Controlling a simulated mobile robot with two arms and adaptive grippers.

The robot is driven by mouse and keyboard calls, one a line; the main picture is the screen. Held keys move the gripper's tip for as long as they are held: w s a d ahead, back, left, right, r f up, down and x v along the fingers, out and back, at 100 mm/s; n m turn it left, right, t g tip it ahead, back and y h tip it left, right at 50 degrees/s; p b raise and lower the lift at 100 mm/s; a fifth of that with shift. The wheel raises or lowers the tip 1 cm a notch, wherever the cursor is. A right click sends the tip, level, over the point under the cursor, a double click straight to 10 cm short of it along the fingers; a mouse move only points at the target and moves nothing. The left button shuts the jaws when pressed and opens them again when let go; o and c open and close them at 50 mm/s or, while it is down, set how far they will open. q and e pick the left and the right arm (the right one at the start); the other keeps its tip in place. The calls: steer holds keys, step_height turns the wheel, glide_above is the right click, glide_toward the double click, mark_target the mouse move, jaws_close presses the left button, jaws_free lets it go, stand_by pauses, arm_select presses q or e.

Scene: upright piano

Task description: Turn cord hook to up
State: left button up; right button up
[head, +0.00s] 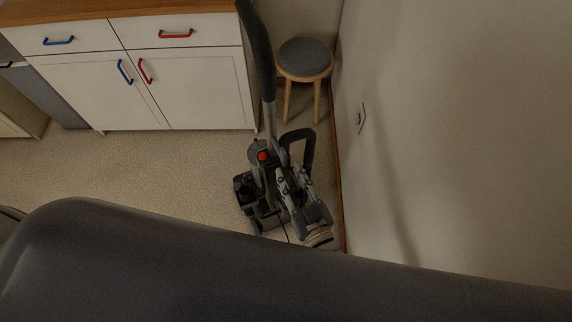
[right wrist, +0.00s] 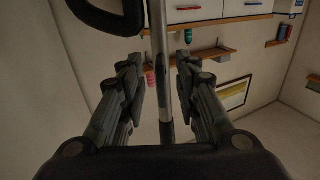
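An upright vacuum cleaner (head: 258,187) stands on the floor near the wall corner in the head view. It has a red button, a grey pole, a long dark grip (head: 256,55) and a dark loop (head: 309,152). I cannot make out the cord hook for certain. My right gripper (head: 282,181) is at the vacuum, close to the pole. In the right wrist view the open fingers (right wrist: 158,70) stand on either side of the pole (right wrist: 159,48), with a small visible gap at each side. Part of a black loop (right wrist: 130,21) shows at the upper left. My left gripper is not in view.
A white cabinet (head: 205,95) with red and blue handles stands at the back left. A round stool (head: 304,57) is behind the vacuum. The floor (head: 130,170) left of the vacuum is clear.

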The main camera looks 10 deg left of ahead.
steer(key=shift+v, duration=1.7)
